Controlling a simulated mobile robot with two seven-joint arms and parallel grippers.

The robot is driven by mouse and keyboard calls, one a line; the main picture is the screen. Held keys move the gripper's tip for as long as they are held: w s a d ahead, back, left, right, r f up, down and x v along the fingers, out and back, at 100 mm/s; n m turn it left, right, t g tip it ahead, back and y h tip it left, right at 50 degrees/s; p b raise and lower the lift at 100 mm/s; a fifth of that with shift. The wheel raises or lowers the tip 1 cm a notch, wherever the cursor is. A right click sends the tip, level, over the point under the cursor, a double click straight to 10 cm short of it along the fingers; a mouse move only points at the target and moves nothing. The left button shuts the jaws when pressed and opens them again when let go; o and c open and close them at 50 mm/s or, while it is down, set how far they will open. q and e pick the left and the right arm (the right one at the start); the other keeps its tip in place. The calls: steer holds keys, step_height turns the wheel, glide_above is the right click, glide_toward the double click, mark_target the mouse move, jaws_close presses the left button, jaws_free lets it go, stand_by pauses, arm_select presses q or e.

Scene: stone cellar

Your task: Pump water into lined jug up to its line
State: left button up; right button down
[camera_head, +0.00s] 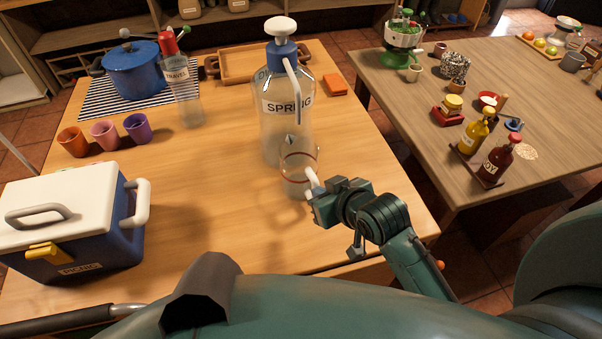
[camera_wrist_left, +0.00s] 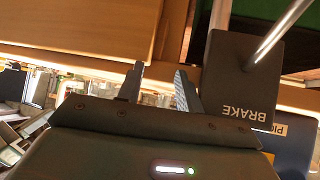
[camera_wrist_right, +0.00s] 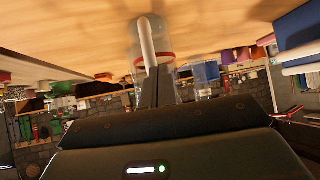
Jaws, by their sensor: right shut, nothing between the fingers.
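The clear pump bottle labelled SPRING (camera_head: 272,125) stands on the wooden table, with a blue collar, a white pump head (camera_head: 281,27) and a white spout (camera_head: 292,88) pointing down. The clear jug (camera_head: 297,168) with a red line stands close in front of it, near the spout's end. I cannot tell its water level. My right gripper (camera_head: 313,196) is shut and empty beside the jug's white handle. In the right wrist view the jug (camera_wrist_right: 168,72) and handle (camera_wrist_right: 147,42) are just ahead of the fingers. My left gripper (camera_wrist_left: 158,84) is open and empty, seen only in its wrist view.
A blue-and-white cooler (camera_head: 75,228) stands at the left, behind it several cups (camera_head: 104,134), a TRAVEL bottle (camera_head: 183,95) and a blue pot (camera_head: 134,70). An orange block (camera_head: 335,84) lies right of the pump bottle. A second table (camera_head: 460,85) holds condiments. The middle front is clear.

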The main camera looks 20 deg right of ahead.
mark_target(282, 21)
steer(key=shift+w+a+r, duration=0.2)
steer(key=shift+w+r, duration=3.85)
steer(key=shift+r, duration=0.25)
steer(key=shift+w+a+r, duration=0.25)
steer(key=shift+w+r, duration=3.85)
steer(key=shift+r, duration=0.2)
steer(key=shift+w+a+r, duration=0.2)
steer(key=shift+w+r, duration=3.85)
steer(key=shift+r, duration=0.25)
steer(key=shift+w+r, duration=0.4)
steer(key=shift+r, duration=0.3)
steer(key=shift+w+r, duration=0.2)
steer(key=shift+w, duration=0.3)
steer(key=shift+w+r, duration=0.4)
steer(key=shift+r, duration=0.05)
